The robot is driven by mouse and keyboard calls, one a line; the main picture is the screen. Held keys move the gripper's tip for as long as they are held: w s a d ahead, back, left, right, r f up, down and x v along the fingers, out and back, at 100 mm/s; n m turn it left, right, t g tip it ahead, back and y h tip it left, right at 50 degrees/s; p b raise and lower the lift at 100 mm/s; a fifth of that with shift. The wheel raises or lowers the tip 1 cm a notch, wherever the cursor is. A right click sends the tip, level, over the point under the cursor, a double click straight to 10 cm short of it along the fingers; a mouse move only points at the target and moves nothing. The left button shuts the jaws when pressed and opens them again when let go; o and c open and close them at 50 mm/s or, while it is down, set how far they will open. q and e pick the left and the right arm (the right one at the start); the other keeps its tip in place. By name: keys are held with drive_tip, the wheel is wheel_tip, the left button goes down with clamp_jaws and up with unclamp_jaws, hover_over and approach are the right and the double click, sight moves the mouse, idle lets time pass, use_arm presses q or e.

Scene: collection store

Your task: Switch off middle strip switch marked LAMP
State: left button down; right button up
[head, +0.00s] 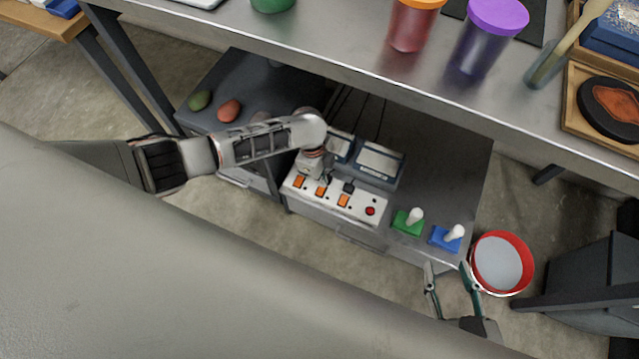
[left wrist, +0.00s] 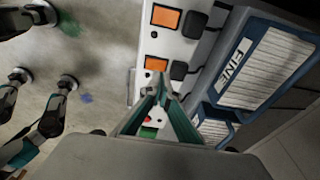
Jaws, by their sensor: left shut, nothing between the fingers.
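The white power strip (head: 356,210) lies on a low grey cabinet under the bench. It carries a left orange switch (head: 299,182), a middle orange switch (head: 321,190), a right orange switch (head: 343,200) and a red button (head: 370,211). No LAMP marking is legible. My left gripper (head: 327,178) is shut and empty, pointing down over the strip near the middle switch; contact cannot be told. In the left wrist view its shut fingertips (left wrist: 159,90) lie just below an orange switch (left wrist: 157,62) and hide part of the strip (left wrist: 143,35). My right gripper (head: 450,270) is open and empty.
Black plugs (left wrist: 190,23) stand along the strip. Behind it are blue-grey boxes (head: 379,163), one labelled FINE. Right are a green joystick base (head: 402,223) and a blue one (head: 441,239). A red-rimmed bucket (head: 502,264) stands near my right gripper. The bench edge (head: 300,62) overhangs.

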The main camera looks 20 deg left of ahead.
use_arm(q)
drive_tip(key=shift+r+p, duration=1)
drive_tip(key=shift+r, duration=0.8)
drive_tip(key=shift+f, duration=0.1)
use_arm(e)
drive_tip(key=shift+t, duration=0.5)
drive_tip(key=r, duration=0.1)
drive_tip(key=w+r, duration=0.1)
drive_tip(key=r, duration=0.1)
drive_tip(key=w+r, duration=0.1)
drive_tip(key=shift+r, duration=0.3)
